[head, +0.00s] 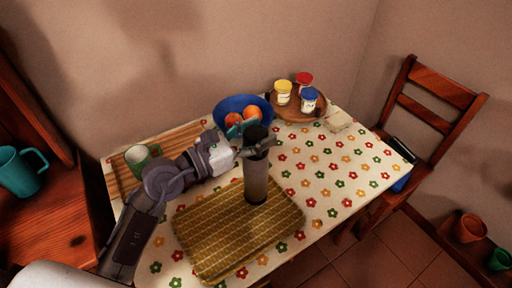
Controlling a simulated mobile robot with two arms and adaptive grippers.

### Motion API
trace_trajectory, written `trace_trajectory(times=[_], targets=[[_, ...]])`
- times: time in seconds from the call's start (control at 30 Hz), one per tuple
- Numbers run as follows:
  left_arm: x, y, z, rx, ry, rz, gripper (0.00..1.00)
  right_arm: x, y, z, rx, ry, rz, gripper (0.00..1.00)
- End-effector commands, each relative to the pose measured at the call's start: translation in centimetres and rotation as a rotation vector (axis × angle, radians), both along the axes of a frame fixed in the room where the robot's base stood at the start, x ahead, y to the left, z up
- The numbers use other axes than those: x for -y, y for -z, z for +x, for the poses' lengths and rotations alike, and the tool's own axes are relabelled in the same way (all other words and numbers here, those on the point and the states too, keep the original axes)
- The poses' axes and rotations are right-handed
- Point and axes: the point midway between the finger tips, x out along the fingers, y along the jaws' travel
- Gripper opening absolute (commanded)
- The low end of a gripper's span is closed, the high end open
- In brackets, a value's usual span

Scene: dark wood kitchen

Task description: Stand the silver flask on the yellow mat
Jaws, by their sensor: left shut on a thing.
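The silver flask (256,180) is a tall grey cylinder with a black top, upright in the head view. Its lower end appears over the upper right part of the yellow mat (215,240); I cannot tell whether it touches the mat. My left gripper (254,146) reaches in from the left and is shut on the flask near its top. The mat is a woven yellow-brown rectangle on the flowered tablecloth. My right gripper is not in view.
A blue bowl (229,107) with oranges stands behind the flask. A round wooden board (291,116) holds several small tubs. A green-and-white mug (137,157) stands on a slatted mat at left. The table's right side is mostly clear; a wooden chair (438,122) stands beyond.

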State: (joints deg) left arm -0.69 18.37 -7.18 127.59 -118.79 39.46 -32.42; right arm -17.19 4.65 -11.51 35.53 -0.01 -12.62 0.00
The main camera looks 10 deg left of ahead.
Motion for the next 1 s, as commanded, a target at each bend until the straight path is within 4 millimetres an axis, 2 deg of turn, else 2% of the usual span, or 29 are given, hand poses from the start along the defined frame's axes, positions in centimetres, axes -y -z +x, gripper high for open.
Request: trace_trajectory(times=[0.13,0.3,0.4,0.8,0.83,0.97,1.0], targets=[[-0.4,0.7,0.3,0.001,0.000,-0.003,0.00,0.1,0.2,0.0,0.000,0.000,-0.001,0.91],[-0.3,3.3,0.3,-0.001,0.000,-0.004,0.00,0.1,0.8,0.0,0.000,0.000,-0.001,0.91],[-0.3,4.0,0.3,0.002,0.000,-0.003,0.00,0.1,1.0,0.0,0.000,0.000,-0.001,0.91],[-0.3,4.5,0.3,0.004,0.000,-0.002,0.00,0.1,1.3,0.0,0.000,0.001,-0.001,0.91],[-0.3,4.6,0.3,0.001,0.001,0.000,0.59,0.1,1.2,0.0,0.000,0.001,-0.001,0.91],[-0.3,4.5,0.3,0.000,0.001,0.000,0.81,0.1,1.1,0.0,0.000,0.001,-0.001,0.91],[-0.3,4.5,0.3,0.000,0.001,0.000,0.81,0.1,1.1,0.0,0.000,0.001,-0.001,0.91]])
